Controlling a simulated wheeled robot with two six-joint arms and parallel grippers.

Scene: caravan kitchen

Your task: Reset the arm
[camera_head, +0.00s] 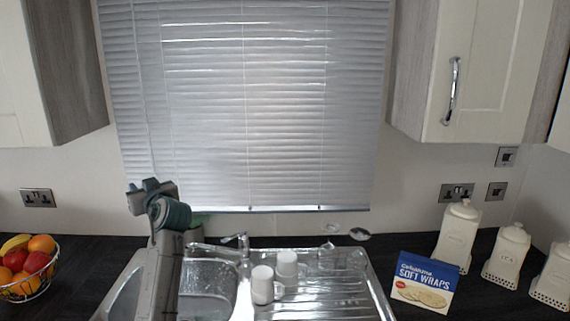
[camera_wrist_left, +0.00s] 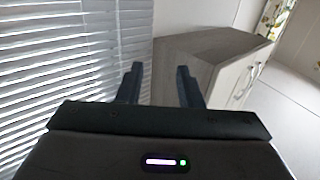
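My left arm rises in front of the sink in the head view, with the left gripper (camera_head: 151,188) at its top, in front of the lower left of the window blind. In the left wrist view the left gripper (camera_wrist_left: 160,85) has its two fingers apart with nothing between them. Beyond the fingers are the blind and a wall cupboard. My right gripper is in neither view.
A steel sink (camera_head: 375,290) with a tap (camera_head: 240,243) holds two white mugs (camera_head: 263,285) (camera_head: 287,265) on its drainer. A fruit basket (camera_head: 25,288) stands left. A Soft Wraps box (camera_head: 426,284) and white canisters (camera_head: 457,235) stand right. Wall cupboards (camera_head: 480,70) hang above.

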